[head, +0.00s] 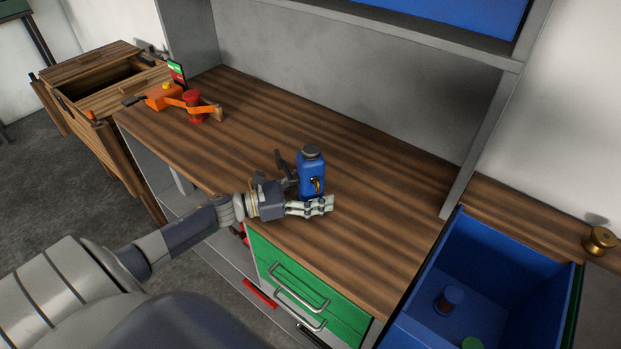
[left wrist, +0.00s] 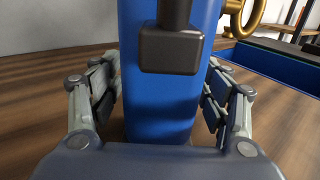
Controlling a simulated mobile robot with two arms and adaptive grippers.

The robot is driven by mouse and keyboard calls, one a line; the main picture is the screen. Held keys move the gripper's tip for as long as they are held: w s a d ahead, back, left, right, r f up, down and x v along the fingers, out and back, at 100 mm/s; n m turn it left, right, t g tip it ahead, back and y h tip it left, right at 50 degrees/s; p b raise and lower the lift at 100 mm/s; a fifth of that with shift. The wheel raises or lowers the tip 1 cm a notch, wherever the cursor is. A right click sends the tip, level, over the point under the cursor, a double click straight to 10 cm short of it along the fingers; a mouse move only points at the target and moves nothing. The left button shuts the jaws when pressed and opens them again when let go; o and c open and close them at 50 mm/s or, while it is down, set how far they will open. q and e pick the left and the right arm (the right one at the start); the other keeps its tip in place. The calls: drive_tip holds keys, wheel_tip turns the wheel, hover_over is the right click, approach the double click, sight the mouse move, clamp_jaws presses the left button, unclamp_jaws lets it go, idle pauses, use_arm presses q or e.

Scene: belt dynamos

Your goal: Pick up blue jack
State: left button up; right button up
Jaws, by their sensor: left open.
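The blue jack (head: 309,177) stands upright on the wooden worktop, with a dark cap and a brass-coloured ring on its side. My left gripper (head: 308,203) is at the jack, with its fingers on either side of it. In the left wrist view the jack (left wrist: 160,100) fills the middle between the two fingers of the open gripper (left wrist: 160,108). A dark block on the jack faces the wrist camera. I cannot tell whether either finger touches the jack. My right gripper is not in view.
An orange and red device (head: 188,102) sits at the worktop's far left end. A blue bin (head: 510,263) holding a blue cylinder stands at the right. Green drawers (head: 310,283) are below the front edge. A shelf (head: 430,42) overhangs the back. The worktop (head: 270,120) behind the jack is clear.

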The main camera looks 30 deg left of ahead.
use_arm(q)
drive_tip(key=shift+x, duration=1.15)
drive_tip(key=shift+c, duration=0.6)
clamp_jaws()
drive_tip(key=shift+w+r, duration=0.1)
drive_tip(key=shift+r, duration=0.1)
